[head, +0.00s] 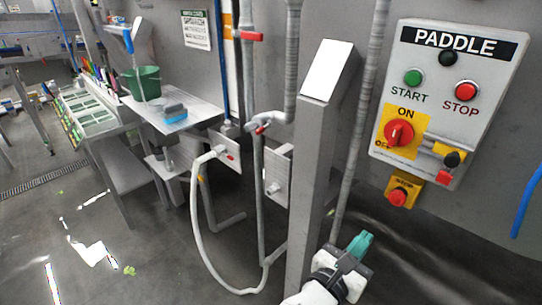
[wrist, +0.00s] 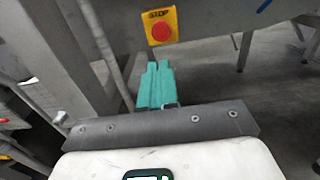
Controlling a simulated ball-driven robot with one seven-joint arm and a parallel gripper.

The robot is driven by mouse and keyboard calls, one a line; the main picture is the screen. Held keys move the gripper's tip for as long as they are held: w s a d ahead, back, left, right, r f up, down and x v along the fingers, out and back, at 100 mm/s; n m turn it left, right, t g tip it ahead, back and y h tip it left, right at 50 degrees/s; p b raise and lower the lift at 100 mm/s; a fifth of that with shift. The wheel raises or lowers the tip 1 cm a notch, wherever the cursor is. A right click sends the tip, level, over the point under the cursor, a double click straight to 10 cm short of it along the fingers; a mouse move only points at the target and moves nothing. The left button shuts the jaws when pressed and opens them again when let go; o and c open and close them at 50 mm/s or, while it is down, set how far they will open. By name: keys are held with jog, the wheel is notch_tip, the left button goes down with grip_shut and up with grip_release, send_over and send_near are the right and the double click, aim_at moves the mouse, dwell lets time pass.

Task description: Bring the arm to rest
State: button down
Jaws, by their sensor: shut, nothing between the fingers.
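My gripper (head: 361,243) is low in the head view, at the bottom right of centre, beside the grey metal post. Its teal fingers are together with nothing between them. In the wrist view the teal fingers (wrist: 155,76) point away, side by side and closed. The red stop button on its yellow box (wrist: 160,27) lies beyond the fingertips in the wrist view, apart from them. In the head view the same stop button (head: 398,197) is above and to the right of my gripper.
The PADDLE control panel (head: 446,105) is on the grey wall at right. A grey post (head: 318,170) stands just left of my gripper. A white hose (head: 197,215) loops to the floor. A steel table (head: 190,112) holds a green bucket (head: 143,82). Floor at left is mostly open.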

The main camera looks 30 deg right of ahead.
jog(key=s+d+f+m+g+y, duration=0.35)
jog(key=s+f+m+y, duration=0.4)
jog(key=f+m, duration=0.45)
jog(key=s+a+f+m+g+y, duration=0.1)
jog(key=s+a+f+m+y, duration=0.8)
jog(key=s+m, duration=0.1)
jog(key=shift+m+g, duration=0.3)
jog(key=shift+g, duration=0.05)
jog(key=shift+a+f, duration=0.1)
